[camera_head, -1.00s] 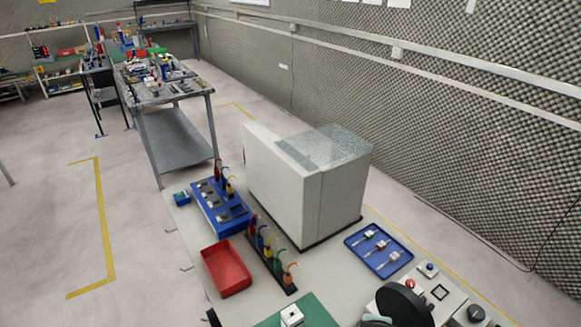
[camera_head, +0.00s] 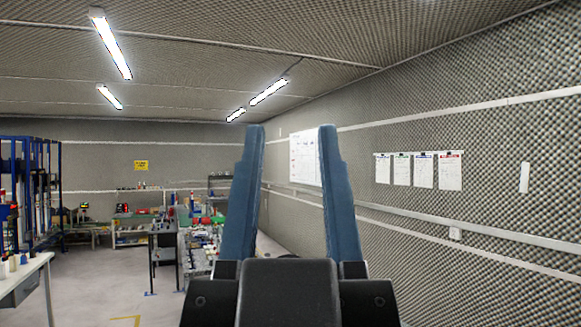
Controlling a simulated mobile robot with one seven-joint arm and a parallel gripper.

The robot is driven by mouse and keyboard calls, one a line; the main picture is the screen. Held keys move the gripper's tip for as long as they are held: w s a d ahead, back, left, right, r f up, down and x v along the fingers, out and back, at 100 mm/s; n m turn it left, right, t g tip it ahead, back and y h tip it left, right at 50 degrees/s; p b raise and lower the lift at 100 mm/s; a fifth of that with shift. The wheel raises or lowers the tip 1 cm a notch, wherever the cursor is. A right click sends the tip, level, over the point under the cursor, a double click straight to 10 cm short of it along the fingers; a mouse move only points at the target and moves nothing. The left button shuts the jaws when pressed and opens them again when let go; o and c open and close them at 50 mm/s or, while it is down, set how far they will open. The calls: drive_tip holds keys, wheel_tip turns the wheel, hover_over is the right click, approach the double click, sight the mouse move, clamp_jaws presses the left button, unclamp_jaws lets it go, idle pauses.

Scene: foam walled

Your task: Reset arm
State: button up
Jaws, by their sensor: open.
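My gripper (camera_head: 288,140) stands upright close in front of the head camera, at the lower middle of the view. Its two blue fingers are spread apart and point up. The gap between them is empty; the far wall and a whiteboard show through it. The dark gripper body fills the bottom middle and hides part of the room behind it. My gripper touches nothing that I can see.
A long workbench (camera_head: 197,240) with many small items stands behind my gripper to the left. A white table (camera_head: 30,268) and a blue rack (camera_head: 45,190) are at the left edge. A foam-covered wall (camera_head: 480,225) runs along the right. Open floor (camera_head: 100,285) lies at lower left.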

wheel_tip(320, 180, down, 8)
drive_tip(key=b, duration=0.8)
drive_tip(key=shift+w+f, duration=0.15)
